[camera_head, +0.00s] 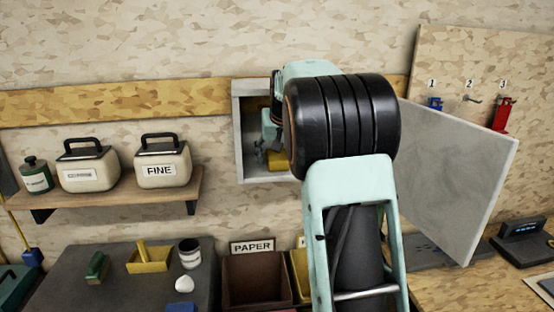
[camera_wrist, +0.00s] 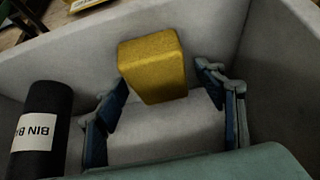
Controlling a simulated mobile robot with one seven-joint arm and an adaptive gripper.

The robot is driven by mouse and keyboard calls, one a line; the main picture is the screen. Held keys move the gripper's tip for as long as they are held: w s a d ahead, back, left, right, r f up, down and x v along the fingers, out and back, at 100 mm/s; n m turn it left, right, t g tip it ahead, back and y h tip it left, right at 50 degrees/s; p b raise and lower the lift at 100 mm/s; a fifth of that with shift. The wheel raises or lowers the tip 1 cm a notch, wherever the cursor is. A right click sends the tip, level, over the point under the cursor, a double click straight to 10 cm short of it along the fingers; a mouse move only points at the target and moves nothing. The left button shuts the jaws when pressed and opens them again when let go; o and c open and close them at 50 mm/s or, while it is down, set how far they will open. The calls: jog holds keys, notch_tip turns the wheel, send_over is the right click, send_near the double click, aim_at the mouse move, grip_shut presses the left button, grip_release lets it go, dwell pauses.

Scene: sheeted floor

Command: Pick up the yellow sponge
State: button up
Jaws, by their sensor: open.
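The yellow sponge (camera_wrist: 152,66) is a block inside a pale wall cabinet (camera_wrist: 279,65). In the wrist view it lies just beyond and between the fingertips of my gripper (camera_wrist: 163,84). The two blue-grey fingers are spread apart, with visible gaps on both sides of the sponge. In the head view a small yellow patch of the sponge (camera_head: 278,160) shows low in the cabinet (camera_head: 238,130). My arm hides most of the cabinet's inside and much of my gripper there.
A black roll labelled "BIN BA…" (camera_wrist: 40,130) stands left of my gripper inside the cabinet. The cabinet walls are close around. The open cabinet door (camera_head: 460,180) sticks out to the right of my arm. A shelf (camera_head: 120,197) with lidded canisters is at left.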

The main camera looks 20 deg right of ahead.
jog(key=c, duration=1.2)
jog(key=shift+c, duration=0.2)
jog(key=shift+r, duration=0.1)
